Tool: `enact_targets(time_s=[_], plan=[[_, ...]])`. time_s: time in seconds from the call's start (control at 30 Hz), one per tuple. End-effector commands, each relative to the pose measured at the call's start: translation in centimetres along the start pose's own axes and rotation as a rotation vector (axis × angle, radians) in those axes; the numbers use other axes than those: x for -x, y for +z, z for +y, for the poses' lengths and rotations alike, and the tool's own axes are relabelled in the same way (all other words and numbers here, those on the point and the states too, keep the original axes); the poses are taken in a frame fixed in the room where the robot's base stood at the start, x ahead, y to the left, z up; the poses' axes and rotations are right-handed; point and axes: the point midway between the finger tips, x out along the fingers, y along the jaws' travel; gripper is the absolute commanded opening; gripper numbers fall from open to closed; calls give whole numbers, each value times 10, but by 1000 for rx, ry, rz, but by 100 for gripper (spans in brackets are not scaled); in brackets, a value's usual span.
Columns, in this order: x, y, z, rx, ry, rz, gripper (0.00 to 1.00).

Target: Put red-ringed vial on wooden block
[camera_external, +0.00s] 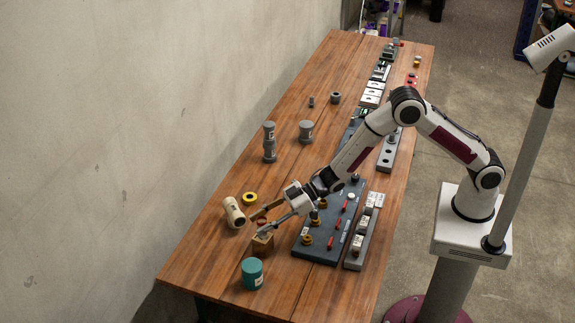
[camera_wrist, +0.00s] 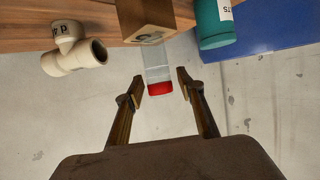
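The wooden block (camera_external: 263,243) stands on the table near its front end, and it shows at the top of the wrist view (camera_wrist: 146,14). The clear vial with a red ring (camera_wrist: 160,88) has its clear end against the block in the wrist view, where the scene appears upside down. It looks upright on top of the block, red end up. My gripper (camera_wrist: 165,84) is open, with its fingers on either side of the red end and visible gaps to both. In the external view my gripper (camera_external: 260,222) is just above the block, and the vial is hard to make out.
A teal cylinder (camera_external: 252,274) stands close in front of the block. A cream pipe tee (camera_external: 234,212) and a yellow ring (camera_external: 249,198) lie behind and left. A dark board with fittings (camera_external: 320,246) is to the right. Grey cylinders (camera_external: 270,142) stand farther back.

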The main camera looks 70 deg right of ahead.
Motion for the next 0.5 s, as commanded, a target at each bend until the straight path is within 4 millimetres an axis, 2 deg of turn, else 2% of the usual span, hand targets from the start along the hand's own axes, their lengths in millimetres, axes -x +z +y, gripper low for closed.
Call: enact_targets(time_s=[0.27,0.5], plan=[[6,-3,0,0,1,0,38],[27,-4,0,0,1,1,38]])
